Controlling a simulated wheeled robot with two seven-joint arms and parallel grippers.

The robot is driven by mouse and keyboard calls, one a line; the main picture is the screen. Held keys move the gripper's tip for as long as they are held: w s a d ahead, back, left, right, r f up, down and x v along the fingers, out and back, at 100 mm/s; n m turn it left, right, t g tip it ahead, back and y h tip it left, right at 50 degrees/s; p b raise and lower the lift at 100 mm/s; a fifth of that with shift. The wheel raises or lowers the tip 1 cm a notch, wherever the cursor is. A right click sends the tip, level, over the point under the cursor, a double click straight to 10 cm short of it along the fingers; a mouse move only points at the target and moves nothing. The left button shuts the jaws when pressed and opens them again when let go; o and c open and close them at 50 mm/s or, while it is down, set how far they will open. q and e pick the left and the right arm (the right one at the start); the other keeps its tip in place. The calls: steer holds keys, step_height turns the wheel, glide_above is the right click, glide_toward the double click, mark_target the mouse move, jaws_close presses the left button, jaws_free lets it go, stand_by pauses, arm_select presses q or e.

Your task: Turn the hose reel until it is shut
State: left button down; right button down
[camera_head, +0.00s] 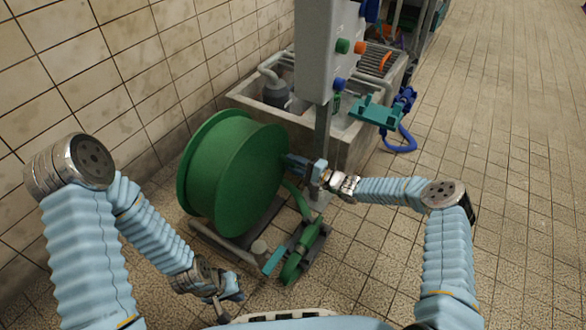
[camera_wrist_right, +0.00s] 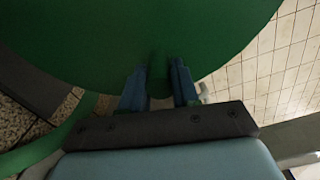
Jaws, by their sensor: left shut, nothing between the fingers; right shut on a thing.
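The hose reel (camera_head: 235,172) is a big green drum on a dark floor stand, left of centre in the head view. Its green side disc (camera_wrist_right: 150,35) fills the upper part of the right wrist view. My right gripper (camera_head: 290,165) reaches in from the right and is shut on the reel at its right side; it also shows in the right wrist view (camera_wrist_right: 160,88).
A green hose (camera_head: 298,200) runs down to a green fitting (camera_head: 300,255) on the floor. A grey cabinet (camera_head: 325,50) on a post and a stone sink (camera_head: 355,140) stand behind. A teal bracket (camera_head: 375,112) sticks out right. The tiled floor (camera_head: 510,130) at right is clear.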

mark_target(278, 149)
step_height(278, 149, up, 3)
steer(key=shift+f+n+p, duration=0.1)
steer(key=shift+n+p, duration=0.55)
steer(key=shift+n, duration=0.45)
steer(key=shift+s+a+r+n+p, duration=0.2)
steer(key=shift+r+n+p, duration=0.25)
steer(key=shift+r+n, duration=0.35)
steer(key=shift+s, duration=0.1)
steer(key=c, duration=0.8)
jaws_free()
steer(key=shift+c, duration=0.2)
steer(key=p+v, duration=0.1)
steer(key=v, duration=1.2)
steer(key=shift+s+d, duration=0.25)
steer(key=shift+d, duration=0.1)
